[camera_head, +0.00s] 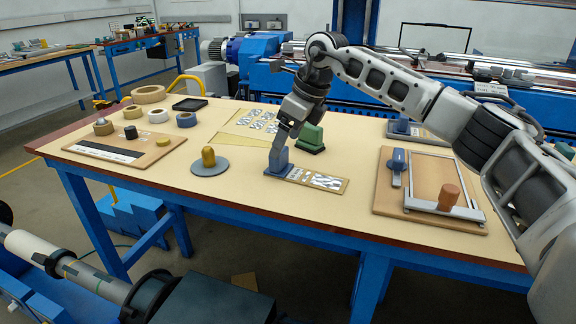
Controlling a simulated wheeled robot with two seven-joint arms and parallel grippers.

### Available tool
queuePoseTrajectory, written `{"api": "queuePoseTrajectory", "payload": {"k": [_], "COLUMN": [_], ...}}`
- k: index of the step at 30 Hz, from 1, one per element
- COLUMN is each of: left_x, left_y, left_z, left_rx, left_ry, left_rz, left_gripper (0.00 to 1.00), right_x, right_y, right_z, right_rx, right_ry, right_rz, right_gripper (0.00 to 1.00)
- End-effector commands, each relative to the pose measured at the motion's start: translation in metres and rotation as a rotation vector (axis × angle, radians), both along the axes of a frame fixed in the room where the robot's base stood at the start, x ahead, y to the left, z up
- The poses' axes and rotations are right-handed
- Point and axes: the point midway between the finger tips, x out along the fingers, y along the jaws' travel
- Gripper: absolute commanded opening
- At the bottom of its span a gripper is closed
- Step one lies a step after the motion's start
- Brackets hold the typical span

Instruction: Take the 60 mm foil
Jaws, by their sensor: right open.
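My right gripper (282,136) reaches in from the right and points down over the middle of the table. It is open. Its fingertips are at the top of an upright blue block (279,160) on a flat blue base; I cannot tell whether they touch it. A tan board (339,187) with silver foil pieces (325,181) lies just right of that block. I cannot read any sizes, so I cannot tell which foil is the 60 mm one. My left gripper is not in view.
A green block (311,137) stands close behind the gripper. A grey disc with a brass knob (208,157) is to the left. A framed board (408,206) lies at right. Tape rolls (149,94) sit at far left. The table's front strip is clear.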

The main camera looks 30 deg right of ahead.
Motion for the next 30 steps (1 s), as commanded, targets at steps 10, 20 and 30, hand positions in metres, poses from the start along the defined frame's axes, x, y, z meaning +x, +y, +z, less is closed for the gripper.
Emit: {"api": "queuePoseTrajectory", "payload": {"k": [10, 20, 30], "left_x": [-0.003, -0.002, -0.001], "left_y": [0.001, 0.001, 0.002], "left_z": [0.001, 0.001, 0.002], "left_rx": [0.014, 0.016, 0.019], "left_ry": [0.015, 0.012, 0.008], "left_rz": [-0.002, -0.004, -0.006], "left_gripper": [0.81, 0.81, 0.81], "right_x": [0.013, 0.016, 0.016], "right_y": [0.007, 0.009, 0.009], "right_z": [-0.042, -0.050, -0.049], "right_rx": [0.000, 0.000, 0.000], "right_ry": [0.004, 0.001, 0.000], "right_rz": [0.002, 0.001, 0.001], "right_gripper": [0.76, 0.76, 0.28]}}
